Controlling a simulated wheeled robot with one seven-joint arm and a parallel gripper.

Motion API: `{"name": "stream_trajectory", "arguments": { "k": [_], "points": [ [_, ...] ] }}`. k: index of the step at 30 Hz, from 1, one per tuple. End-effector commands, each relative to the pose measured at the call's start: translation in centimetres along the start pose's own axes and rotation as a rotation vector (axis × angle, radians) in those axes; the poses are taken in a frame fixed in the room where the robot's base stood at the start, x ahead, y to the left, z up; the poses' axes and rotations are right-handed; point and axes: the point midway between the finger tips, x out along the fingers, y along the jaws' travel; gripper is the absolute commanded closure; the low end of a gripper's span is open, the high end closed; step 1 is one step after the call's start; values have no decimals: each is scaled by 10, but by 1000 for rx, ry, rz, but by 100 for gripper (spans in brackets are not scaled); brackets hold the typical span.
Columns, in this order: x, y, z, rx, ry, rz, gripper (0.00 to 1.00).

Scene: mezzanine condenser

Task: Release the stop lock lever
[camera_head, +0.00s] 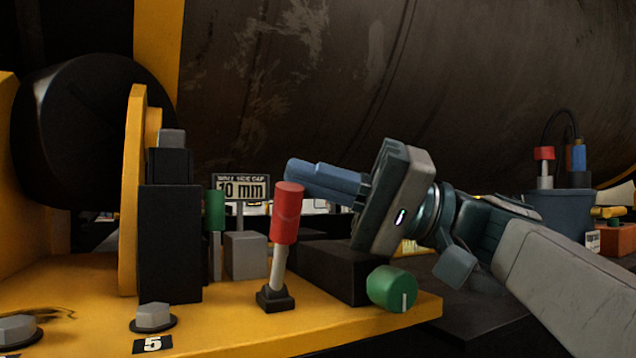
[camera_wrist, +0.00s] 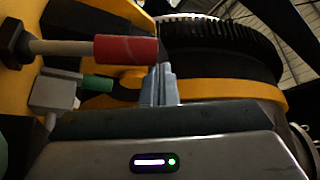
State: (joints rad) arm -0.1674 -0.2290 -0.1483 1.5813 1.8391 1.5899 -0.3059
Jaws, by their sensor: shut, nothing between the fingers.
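A lever with a red cylindrical handle (camera_head: 287,213) on a pale shaft and dark base stands on the yellow deck, leaning slightly right. A smaller green-handled lever (camera_head: 214,210) stands behind it by a grey block. No readable label shows which one is the stop lock lever. My gripper (camera_head: 294,170) is shut and empty, its blue fingers pointing left at the top of the red handle. In the wrist view the fingers (camera_wrist: 160,76) are close beside the end of the red handle (camera_wrist: 127,49). I cannot tell whether they touch.
A green knob (camera_head: 391,288) sits on a dark block (camera_head: 325,270) below my gripper. A "10 mm" sign (camera_head: 240,188) stands behind the levers. A black block (camera_head: 170,245) and yellow plate (camera_head: 131,190) are at left. A large dark drum (camera_head: 390,90) fills the back.

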Motion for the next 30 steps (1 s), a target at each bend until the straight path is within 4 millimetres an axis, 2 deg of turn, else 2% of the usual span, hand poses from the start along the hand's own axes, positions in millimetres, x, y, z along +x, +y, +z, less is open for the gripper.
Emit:
{"name": "stream_trajectory", "arguments": {
  "k": [7, 11, 24, 30],
  "points": [
    [0, 0, 0, 0, -1, 0, 100],
    [-7, 1, 0, 0, 0, 0, 100],
    [-81, -1, 3, 3, -8, -4, 100],
    [-95, -2, 3, 4, -10, -6, 100]
  ]
}}
